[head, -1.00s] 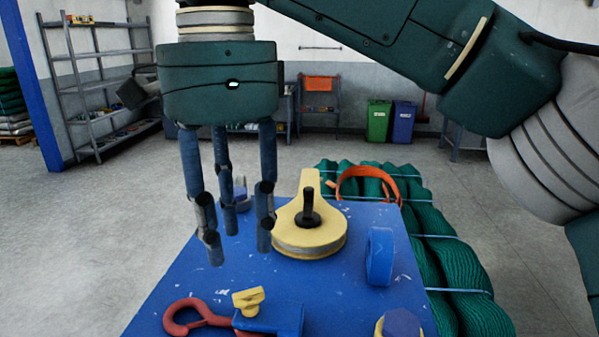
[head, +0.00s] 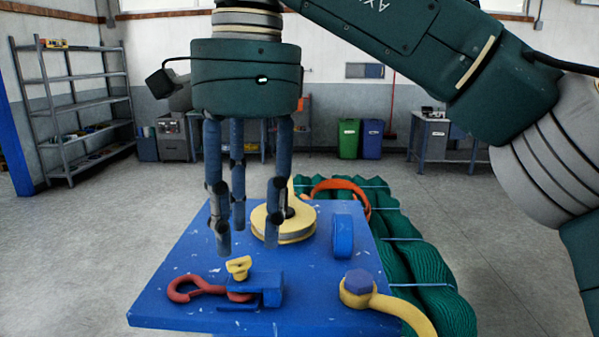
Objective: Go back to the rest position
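My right gripper (head: 243,215) hangs in the upper middle of the head view, pointing down, with its blue-grey fingers spread apart and nothing between them. It is above the left part of a blue table (head: 190,262) and partly covers a yellow pulley block (head: 284,232) behind it. My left gripper is not in view.
On the table are a red hook (head: 190,288) with a blue block (head: 268,287) and yellow knob (head: 238,266), a blue ring (head: 342,237) and a yellow piece with a purple bolt (head: 358,282). Green net bundles (head: 430,270) lie right. Grey floor is open left.

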